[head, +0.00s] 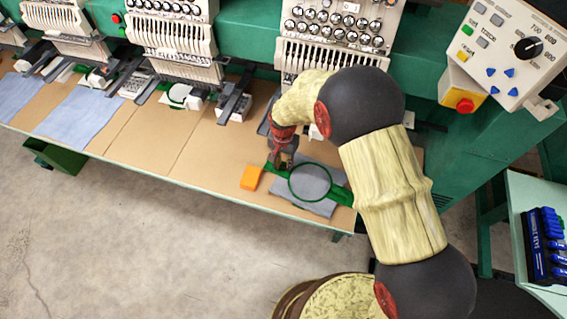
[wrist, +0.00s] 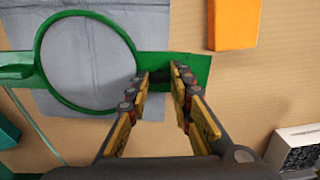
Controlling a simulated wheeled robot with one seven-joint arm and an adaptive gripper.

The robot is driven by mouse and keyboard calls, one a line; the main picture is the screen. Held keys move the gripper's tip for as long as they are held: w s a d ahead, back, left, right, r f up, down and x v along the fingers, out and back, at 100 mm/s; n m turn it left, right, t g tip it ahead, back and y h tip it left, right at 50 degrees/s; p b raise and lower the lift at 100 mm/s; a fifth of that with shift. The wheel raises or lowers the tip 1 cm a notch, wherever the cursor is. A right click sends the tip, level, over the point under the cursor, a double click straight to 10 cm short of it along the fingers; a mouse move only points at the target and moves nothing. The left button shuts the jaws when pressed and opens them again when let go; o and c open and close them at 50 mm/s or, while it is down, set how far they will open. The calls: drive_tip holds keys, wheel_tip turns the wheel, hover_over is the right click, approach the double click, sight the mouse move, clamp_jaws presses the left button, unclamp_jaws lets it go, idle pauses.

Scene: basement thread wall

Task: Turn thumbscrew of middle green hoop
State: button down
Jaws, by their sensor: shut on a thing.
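The green hoop (head: 331,184) lies on the front part of the tan table around grey cloth (head: 312,181). In the wrist view, its ring (wrist: 38,66) is at upper left, and a flat green arm (wrist: 198,66) reaches right from it. My gripper (head: 284,164) is at the hoop's left-rear side in the head view. In the wrist view my gripper (wrist: 160,76) has its fingertips on both sides of a small dark thumbscrew (wrist: 158,77) beside the ring. It is shut on this thumbscrew, which the fingertips mostly hide.
An orange block (head: 250,178) lies close to the hoop, also in the wrist view (wrist: 234,24). Embroidery heads (head: 335,30) stand along the back, with another green hoop (head: 180,95) under one. Blue cloth (head: 78,112) lies left. A control panel (head: 503,50) hangs at right.

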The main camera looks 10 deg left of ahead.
sight(283, 166)
drive_tip(key=shift+m, duration=0.5)
drive_tip(key=c, duration=1.6)
unclamp_jaws()
drive_tip(key=shift+o, duration=0.2)
wheel_tip(283, 166, up, 12)
